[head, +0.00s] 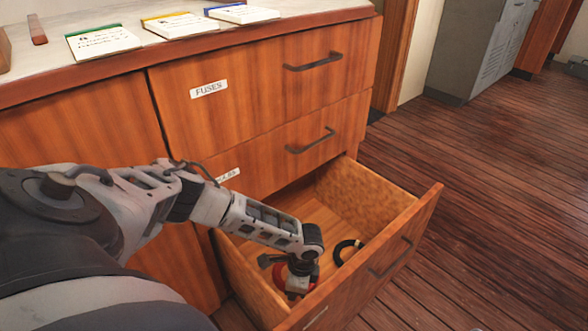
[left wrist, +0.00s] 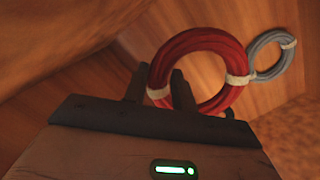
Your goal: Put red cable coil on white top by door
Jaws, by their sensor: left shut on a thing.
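The red cable coil (head: 279,276) lies in the open bottom drawer (head: 352,187), mostly hidden by my left gripper in the head view. In the left wrist view, the red coil (left wrist: 238,60) shows as a ring with pale ties, its left side between the two fingers. My left gripper (head: 297,287) reaches down into the drawer and is shut on that side of the coil; its fingers (left wrist: 160,88) show in the wrist view. The cabinet's whitish top (head: 45,55) is above, near a wooden door frame (head: 396,55). My right gripper is not in view.
Several notepads (head: 103,42) lie on the top. Closed drawers with handles (head: 313,62) are above. Open floor (head: 480,200) lies right.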

